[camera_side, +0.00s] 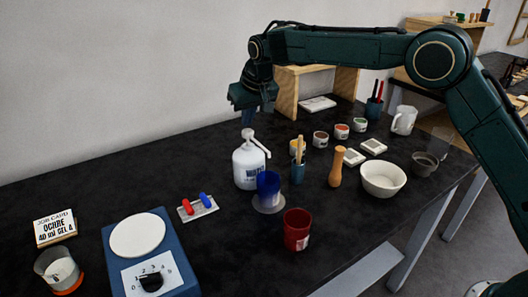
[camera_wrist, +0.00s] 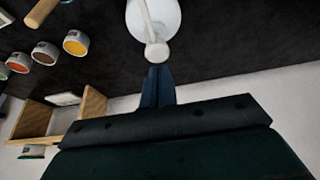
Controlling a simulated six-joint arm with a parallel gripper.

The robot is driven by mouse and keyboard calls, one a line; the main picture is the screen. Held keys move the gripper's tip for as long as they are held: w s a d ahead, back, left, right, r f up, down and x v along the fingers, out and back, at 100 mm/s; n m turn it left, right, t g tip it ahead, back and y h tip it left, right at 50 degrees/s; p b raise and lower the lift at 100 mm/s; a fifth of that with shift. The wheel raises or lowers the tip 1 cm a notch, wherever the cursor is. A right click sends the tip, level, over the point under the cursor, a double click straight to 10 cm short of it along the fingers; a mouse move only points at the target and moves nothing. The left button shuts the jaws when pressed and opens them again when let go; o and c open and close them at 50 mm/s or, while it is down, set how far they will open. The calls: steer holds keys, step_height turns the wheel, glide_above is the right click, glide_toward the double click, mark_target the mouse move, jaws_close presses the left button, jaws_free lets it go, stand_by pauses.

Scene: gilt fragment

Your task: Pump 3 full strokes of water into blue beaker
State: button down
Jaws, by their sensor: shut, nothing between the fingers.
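The white pump bottle (camera_side: 249,165) labelled for water stands upright on the dark table, its spout pointing right and toward the front. The blue beaker (camera_side: 268,184) stands on a pale round base (camera_side: 268,204) just in front of the bottle, near the spout's end. Its contents cannot be seen. In the wrist view the shut fingertips (camera_wrist: 157,72) point at the pump head (camera_wrist: 157,52), with the white bottle (camera_wrist: 155,16) beyond. I cannot tell whether they touch.
A red beaker (camera_side: 297,229) stands in front of the blue one. A cup holding sticks (camera_side: 297,171) and a wooden pestle (camera_side: 336,167) are to the right. A slide with red and blue pieces (camera_side: 198,208) and a blue hotplate (camera_side: 150,260) lie left.

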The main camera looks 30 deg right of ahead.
mark_target(247, 130)
steer(key=shift+f, duration=1.5)
stand_by(0.6)
steer(key=shift+r, duration=1.4)
steer(key=shift+f, duration=1.45)
steer(key=shift+r, duration=1.45)
